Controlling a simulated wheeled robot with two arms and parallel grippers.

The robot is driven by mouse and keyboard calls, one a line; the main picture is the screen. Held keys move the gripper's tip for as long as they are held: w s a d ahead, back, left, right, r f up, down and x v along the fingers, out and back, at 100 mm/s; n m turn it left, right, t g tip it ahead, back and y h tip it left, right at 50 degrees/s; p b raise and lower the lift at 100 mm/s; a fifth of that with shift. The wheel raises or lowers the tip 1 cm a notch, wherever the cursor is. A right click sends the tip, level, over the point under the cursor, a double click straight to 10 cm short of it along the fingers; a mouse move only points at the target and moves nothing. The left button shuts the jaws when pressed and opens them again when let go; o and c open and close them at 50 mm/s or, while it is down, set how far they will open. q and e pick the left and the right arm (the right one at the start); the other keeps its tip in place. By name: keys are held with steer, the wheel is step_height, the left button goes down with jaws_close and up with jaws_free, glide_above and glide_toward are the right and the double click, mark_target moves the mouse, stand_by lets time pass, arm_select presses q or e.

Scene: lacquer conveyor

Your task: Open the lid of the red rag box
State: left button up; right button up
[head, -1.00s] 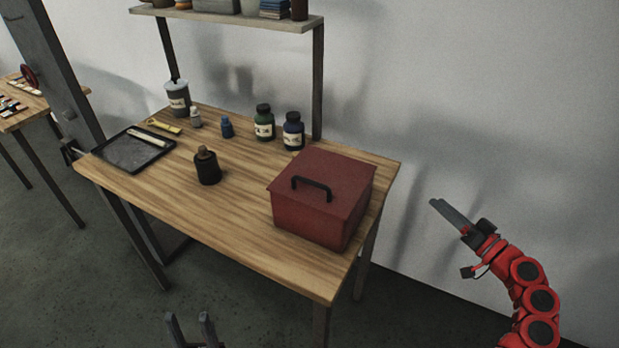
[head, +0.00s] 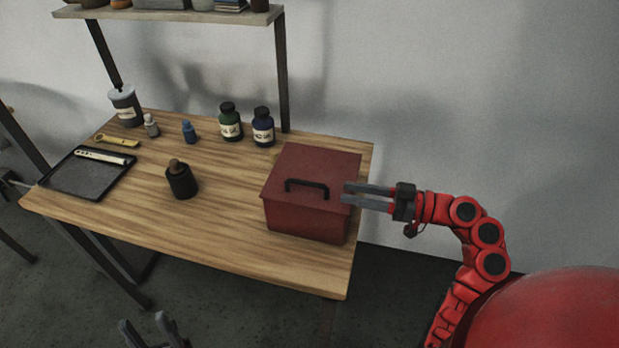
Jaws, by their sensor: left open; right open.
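The red rag box (head: 306,219) stands on the right end of the wooden table. Its lid (head: 318,164) is closed, with a dark handle (head: 307,186) near the front edge. My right gripper (head: 345,194) is open, its fingers pointing left at the box's right side, to the right of the handle. The fingertips overlap the box's right edge in the picture; I cannot tell whether they touch it. My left gripper (head: 144,332) is open and empty at the bottom edge, in front of the table and far from the box.
On the wooden table (head: 225,222) stand a dark bottle (head: 181,182), a green jar (head: 230,124) and a blue jar (head: 263,128). A black tray (head: 82,180) lies at the left, near a grey container (head: 125,108). A shelf (head: 180,15) rises behind. The table front is clear.

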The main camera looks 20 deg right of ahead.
mark_target(324, 187)
steer(key=p+x, duration=0.2)
steer(key=x, duration=0.7)
steer(key=shift+w+a+p, duration=0.25)
steer(key=shift+a+p, duration=0.05)
steer(key=shift+p, duration=0.1)
jaws_close()
stand_by(0.8)
